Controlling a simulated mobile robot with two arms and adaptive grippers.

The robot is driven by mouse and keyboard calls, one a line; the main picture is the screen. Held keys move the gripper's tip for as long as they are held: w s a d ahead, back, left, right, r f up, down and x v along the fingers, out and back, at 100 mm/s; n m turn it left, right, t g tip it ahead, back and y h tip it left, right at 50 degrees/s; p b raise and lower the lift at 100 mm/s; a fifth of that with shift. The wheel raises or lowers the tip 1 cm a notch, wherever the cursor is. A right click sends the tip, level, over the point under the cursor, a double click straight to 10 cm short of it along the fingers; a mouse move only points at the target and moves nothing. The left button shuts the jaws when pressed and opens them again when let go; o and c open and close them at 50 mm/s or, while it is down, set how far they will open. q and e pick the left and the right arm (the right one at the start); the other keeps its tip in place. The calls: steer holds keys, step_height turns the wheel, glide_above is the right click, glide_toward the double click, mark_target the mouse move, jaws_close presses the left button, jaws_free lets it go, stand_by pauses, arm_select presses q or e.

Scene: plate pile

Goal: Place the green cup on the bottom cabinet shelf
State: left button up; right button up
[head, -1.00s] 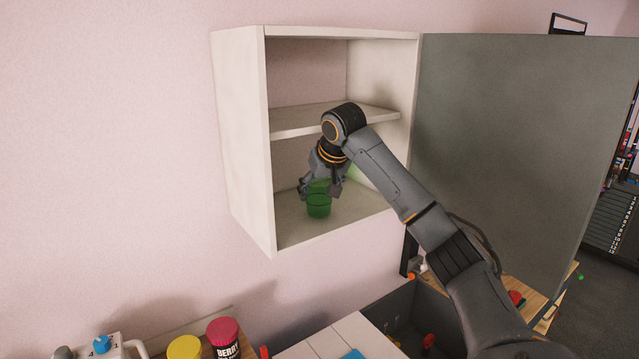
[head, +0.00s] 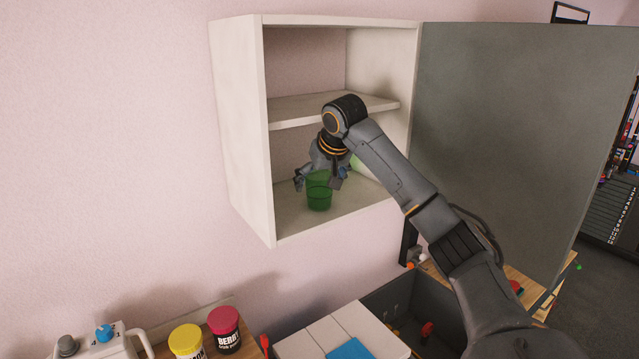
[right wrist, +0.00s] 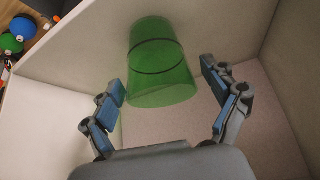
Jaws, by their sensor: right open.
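The green cup (head: 319,193) stands upright on the bottom shelf (head: 291,224) of the white wall cabinet (head: 240,130). My right gripper (head: 320,183) is inside the lower compartment at the cup, its fingers spread wide. In the right wrist view the green cup (right wrist: 160,65) lies between and beyond the open fingers of my right gripper (right wrist: 165,88), with gaps on both sides. My left gripper is not in view.
The cabinet's upper shelf (head: 320,110) is just above my right wrist. The grey cabinet door (head: 510,130) stands open to the right. Below are a yellow jar (head: 187,340), a pink-lidded jar (head: 224,328) and a blue item (head: 350,349).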

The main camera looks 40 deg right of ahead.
steer(key=v, duration=1.1)
steer(key=shift+r, duration=0.25)
steer(key=shift+s+f, duration=0.1)
steer(key=shift+s, duration=0.1)
